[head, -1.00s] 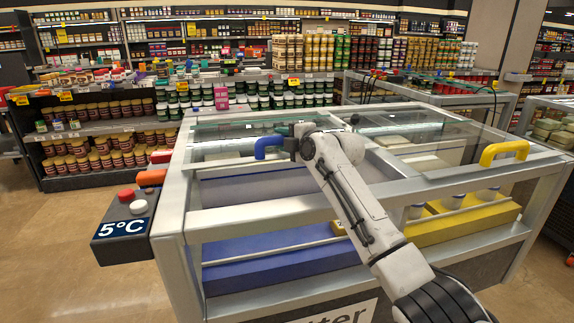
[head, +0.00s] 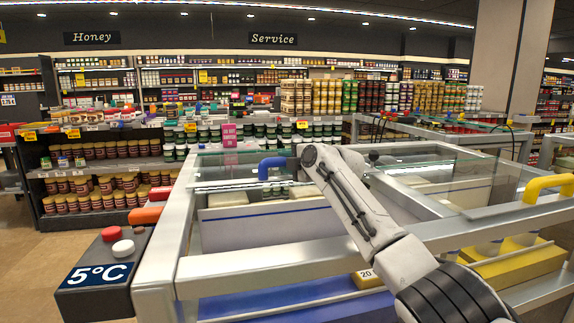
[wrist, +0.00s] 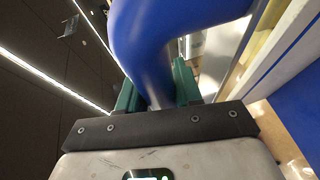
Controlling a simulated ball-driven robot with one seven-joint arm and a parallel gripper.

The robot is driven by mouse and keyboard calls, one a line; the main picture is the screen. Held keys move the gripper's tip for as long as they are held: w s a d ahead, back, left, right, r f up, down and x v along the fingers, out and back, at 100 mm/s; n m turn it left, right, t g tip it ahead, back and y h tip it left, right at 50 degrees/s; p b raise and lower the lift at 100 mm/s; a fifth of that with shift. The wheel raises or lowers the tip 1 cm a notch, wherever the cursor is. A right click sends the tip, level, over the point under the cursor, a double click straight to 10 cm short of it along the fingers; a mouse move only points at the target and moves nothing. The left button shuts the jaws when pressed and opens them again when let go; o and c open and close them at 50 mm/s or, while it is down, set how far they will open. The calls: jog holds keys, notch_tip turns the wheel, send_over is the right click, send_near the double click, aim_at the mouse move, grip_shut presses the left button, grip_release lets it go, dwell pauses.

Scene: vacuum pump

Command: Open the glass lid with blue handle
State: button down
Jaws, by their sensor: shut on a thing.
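The blue handle (head: 268,168) stands on the front edge of a glass lid (head: 222,172) on the chest freezer. My gripper (head: 291,164) is at the handle's right side in the head view. In the wrist view the blue handle (wrist: 150,45) fills the upper middle, and its lower part is between the green fingers of my gripper (wrist: 157,92), which is shut on it. The lid's front edge lies back from the freezer's front rail (head: 300,255), with an open span between them. The fingertips are partly hidden behind the handle.
A second glass lid with a yellow handle (head: 548,187) is on the right. A dark control box reading 5°C (head: 98,272) sticks out at the left front. Stocked shelves (head: 110,165) stand behind.

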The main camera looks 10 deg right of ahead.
jog(key=c, duration=0.8)
grip_release()
jog(key=shift+c, duration=0.2)
jog(key=shift+s, duration=0.1)
jog(key=p+v, duration=0.2)
jog(key=v, duration=0.8)
jog(key=shift+s, duration=0.25)
jog(key=shift+d, duration=0.15)
